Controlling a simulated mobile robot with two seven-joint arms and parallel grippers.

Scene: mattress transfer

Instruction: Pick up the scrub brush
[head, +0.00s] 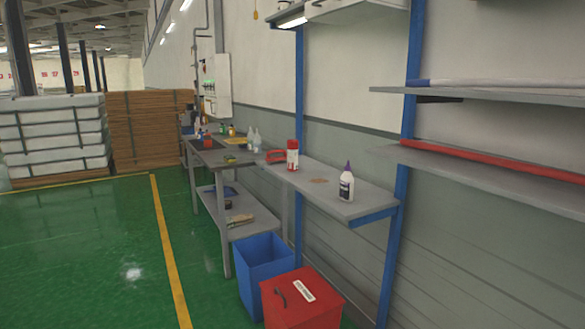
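A tan, brush-like object (240,221) lies on the lower shelf (247,232) of the grey workbench, near its front end. It looks like the scrub brush, but it is too small to be sure. A small flat brown item (320,181) lies on the nearer grey wall table (345,208); I cannot tell what it is. Neither of my grippers is in view.
A blue bin (262,262) and a red lidded box (300,297) stand on the floor before the wall table. A red-and-white can (293,155) and a purple-capped bottle (346,185) stand on it. Green floor (90,250) at left is clear.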

